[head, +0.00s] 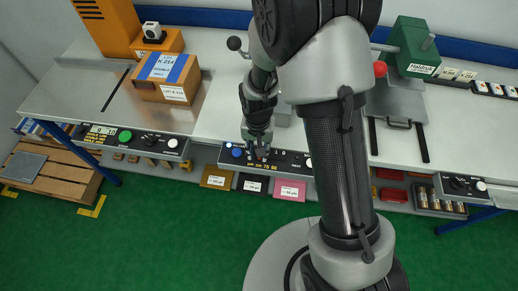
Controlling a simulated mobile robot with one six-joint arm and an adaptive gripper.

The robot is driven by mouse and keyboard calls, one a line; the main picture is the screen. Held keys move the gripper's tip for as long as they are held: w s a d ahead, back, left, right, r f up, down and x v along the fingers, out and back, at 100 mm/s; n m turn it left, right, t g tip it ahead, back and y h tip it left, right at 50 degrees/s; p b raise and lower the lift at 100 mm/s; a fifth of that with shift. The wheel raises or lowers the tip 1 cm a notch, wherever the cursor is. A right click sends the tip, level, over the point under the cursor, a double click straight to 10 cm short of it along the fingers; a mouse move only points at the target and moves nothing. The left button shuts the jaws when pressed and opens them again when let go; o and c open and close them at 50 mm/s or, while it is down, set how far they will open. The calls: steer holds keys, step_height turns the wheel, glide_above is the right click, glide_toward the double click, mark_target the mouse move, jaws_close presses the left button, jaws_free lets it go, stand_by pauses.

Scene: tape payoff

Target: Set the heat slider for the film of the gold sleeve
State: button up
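My gripper (260,152) points down at the middle control panel (232,164) on the bench's front edge. Its fingertips are over or against the panel face, between a blue knob (237,153) and the printed numbers; contact cannot be told. The heat slider cannot be made out; the fingers cover part of the panel and my arm crosses its right part. Whether the fingers are shut is too small to tell. Below the panel hang a gold sleeve (217,176), a black sleeve (252,184) and a pink sleeve (289,190), with labels too small to read surely.
A cardboard box (166,77) with blue tape stands on the bench at left, near an orange machine (107,24). A left panel (131,140) has a green button. A green Haldruk machine (411,48) stands at back right. A wooden pallet (62,172) lies on the floor at left.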

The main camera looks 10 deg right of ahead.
stand_by(0.3)
step_height(320, 180, up, 12)
stand_by(0.4)
stand_by(0.4)
steer(key=s+d+r+n+t, duration=0.1)
steer(key=s+d+r, duration=0.1)
steer(key=s+r, duration=0.3)
steer(key=s+d+r+n+t, duration=0.1)
steer(key=s+d+r, duration=0.15)
steer(key=r, duration=0.55)
steer(key=s+d+r+n+t, duration=0.1)
steer(key=s+d+r+t, duration=0.1)
steer(key=s, duration=0.8)
step_height(320, 180, up, 2)
steer(key=shift+s+d+r+n+t, duration=0.25)
steer(key=shift+s+d+n+t, duration=0.1)
steer(key=shift+d, duration=0.15)
